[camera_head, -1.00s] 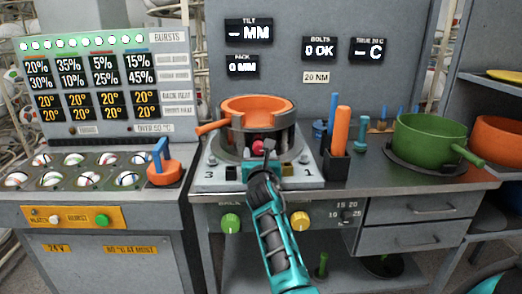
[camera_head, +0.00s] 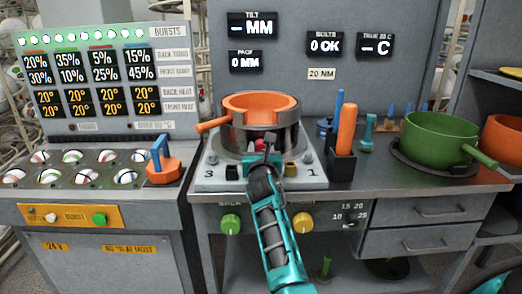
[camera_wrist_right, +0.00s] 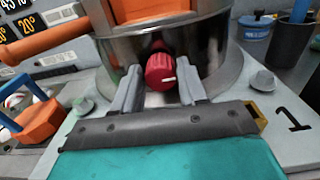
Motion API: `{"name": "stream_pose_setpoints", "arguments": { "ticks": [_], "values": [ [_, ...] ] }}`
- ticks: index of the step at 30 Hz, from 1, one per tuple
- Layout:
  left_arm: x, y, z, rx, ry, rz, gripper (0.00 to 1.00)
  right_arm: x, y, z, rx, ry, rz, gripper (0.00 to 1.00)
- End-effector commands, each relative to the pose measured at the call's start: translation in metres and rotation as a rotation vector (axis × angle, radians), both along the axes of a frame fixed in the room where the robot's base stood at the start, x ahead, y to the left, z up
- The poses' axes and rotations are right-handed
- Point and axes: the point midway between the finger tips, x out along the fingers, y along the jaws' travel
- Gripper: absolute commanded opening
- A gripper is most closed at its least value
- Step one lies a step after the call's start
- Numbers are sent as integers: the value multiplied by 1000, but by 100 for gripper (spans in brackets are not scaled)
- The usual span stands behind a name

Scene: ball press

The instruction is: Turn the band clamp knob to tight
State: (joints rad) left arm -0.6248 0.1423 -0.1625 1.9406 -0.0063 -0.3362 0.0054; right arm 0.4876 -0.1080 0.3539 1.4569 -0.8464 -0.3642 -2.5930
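The band clamp knob is a red ribbed knob (camera_wrist_right: 159,72) on the front of the shiny metal band (camera_wrist_right: 214,52). Its white pointer mark faces right in the right wrist view. In the head view the knob (camera_head: 259,144) is partly hidden behind my gripper. My right gripper (camera_wrist_right: 160,84) is open, with one finger at each side of the knob. A gap shows between each finger and the knob, so it does not grip it. In the head view my right gripper (camera_head: 269,146) is in front of the band. My left gripper is not in view.
An orange pan (camera_head: 257,103) sits in the band, its handle reaching left. An orange-handled tool stands in a black holder (camera_head: 341,166) to the right. A green pot (camera_head: 434,137) is further right. A blue-and-orange block (camera_head: 163,171) is at left.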

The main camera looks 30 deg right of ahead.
Motion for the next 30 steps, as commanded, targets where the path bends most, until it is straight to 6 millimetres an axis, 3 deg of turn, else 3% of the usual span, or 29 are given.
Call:
{"name": "stream_pose_setpoints", "arguments": {
  "ticks": [11,20,30],
  "values": [
    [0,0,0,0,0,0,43,0,0,0,0,0,0,5],
    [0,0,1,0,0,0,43,0,-1,0,28,-19,0,5],
    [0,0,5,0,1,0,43,-1,-1,0,212,-131,0,5]
  ]
}}
